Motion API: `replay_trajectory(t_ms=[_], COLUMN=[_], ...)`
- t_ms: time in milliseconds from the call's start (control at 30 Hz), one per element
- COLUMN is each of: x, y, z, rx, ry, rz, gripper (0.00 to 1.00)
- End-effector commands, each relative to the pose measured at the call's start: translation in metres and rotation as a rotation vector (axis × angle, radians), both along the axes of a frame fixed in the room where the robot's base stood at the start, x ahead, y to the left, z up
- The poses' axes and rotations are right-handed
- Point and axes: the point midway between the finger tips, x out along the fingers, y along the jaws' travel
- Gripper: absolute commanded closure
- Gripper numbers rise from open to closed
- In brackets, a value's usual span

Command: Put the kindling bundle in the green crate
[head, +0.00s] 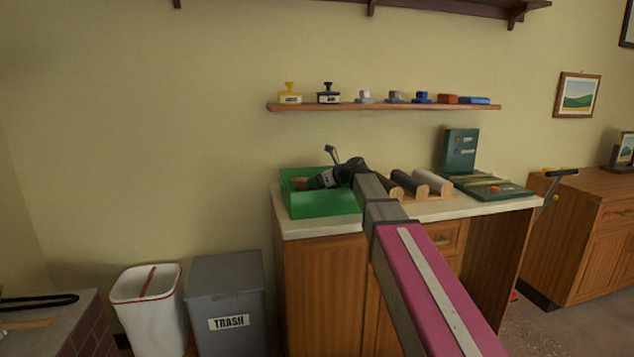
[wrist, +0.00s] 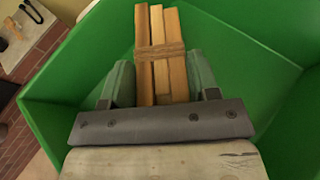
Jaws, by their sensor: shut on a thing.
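The green crate (head: 325,203) stands at the left end of the counter in the head view, and its green walls (wrist: 85,60) surround my gripper in the wrist view. My gripper (wrist: 158,82) is shut on the kindling bundle (wrist: 160,40), several light wooden sticks tied with a brown cord. The bundle is within the crate's walls; I cannot tell whether it touches the crate floor. In the head view my gripper (head: 312,183) reaches over the crate's right side into it. The bundle is mostly hidden there.
Several rolls (head: 433,182) lie on the counter right of the crate, near a green board (head: 490,187). A shelf (head: 380,107) with small items hangs above. A grey trash bin (head: 225,285) and a white bin (head: 146,300) stand at left. My arm crosses the counter.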

Motion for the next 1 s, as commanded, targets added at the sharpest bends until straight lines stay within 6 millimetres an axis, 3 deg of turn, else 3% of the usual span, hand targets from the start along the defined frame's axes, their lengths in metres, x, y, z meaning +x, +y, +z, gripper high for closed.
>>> replay_trajectory(t_ms=[500,533,600,1000], x=[0.0,0.0,0.0,0.0], y=[0.0,0.0,0.0,0.0], z=[-0.011,-0.011,-0.011,-0.005], rx=[0.0,0.0,0.0,0.0], ry=[0.001,0.001,0.0,-0.001], rz=[0.0,0.0,0.0,0.0], gripper=[0.73,0.38,0.19,0.19])
